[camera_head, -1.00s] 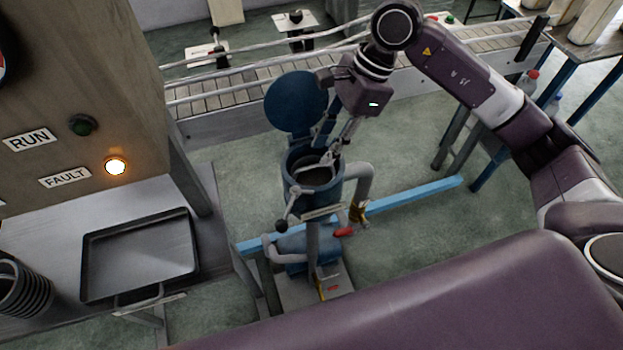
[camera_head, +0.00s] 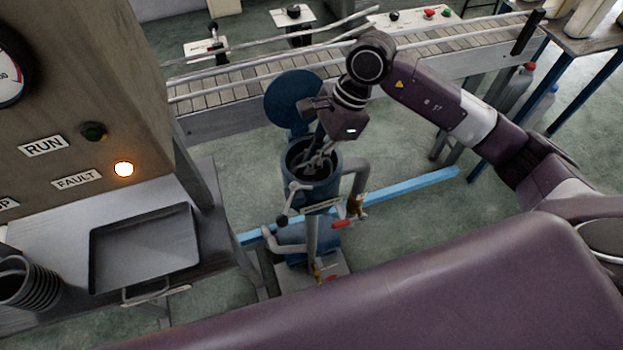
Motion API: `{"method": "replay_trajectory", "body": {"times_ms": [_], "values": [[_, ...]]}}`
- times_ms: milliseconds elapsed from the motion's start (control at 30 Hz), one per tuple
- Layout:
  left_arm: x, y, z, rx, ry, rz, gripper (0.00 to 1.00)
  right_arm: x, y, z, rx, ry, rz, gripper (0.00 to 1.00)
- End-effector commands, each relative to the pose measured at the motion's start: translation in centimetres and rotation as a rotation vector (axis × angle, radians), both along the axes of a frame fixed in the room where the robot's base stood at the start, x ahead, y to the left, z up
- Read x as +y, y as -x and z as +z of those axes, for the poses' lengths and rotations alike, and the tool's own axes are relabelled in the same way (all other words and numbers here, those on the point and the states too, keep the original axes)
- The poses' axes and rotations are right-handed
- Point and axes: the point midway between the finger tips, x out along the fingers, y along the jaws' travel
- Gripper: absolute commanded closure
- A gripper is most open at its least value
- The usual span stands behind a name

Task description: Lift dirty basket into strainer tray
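A blue strainer housing (camera_head: 322,185) stands on the floor at the centre with its round lid (camera_head: 293,98) swung open behind it. Its inside is dark, and I cannot clearly make out the dirty basket in it. My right gripper (camera_head: 317,163) points down into the open mouth of the housing. Its fingertips are small and dark there, so I cannot tell whether they are open or holding something. A shallow dark tray (camera_head: 145,252) lies empty on the metal bench at the left. My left gripper is not in view.
A dark ribbed round container (camera_head: 28,290) stands on the bench (camera_head: 62,238) left of the tray. A control panel (camera_head: 85,85) with a lit FAULT lamp rises behind it. A conveyor (camera_head: 240,85) runs behind the housing. A blue beam (camera_head: 415,188) crosses the floor.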

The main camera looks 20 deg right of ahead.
Motion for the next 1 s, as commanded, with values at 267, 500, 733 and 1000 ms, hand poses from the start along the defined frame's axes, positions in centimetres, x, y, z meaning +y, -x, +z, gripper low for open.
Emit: {"method": "replay_trajectory", "body": {"times_ms": [267, 500, 733, 1000], "values": [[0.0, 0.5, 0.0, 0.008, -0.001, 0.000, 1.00, 0.0, 0.0, 0.1, -0.001, -0.001, 0.000, 1.00], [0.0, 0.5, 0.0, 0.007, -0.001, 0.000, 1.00, 0.0, -0.1, 0.1, -0.002, -0.001, 0.000, 1.00], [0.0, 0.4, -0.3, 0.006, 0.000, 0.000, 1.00, 0.0, -0.2, 0.9, -0.004, -0.001, 0.000, 1.00], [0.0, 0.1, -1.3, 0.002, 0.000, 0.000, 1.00, 0.0, -0.2, 4.7, -0.008, -0.001, 0.001, 1.00]]}}
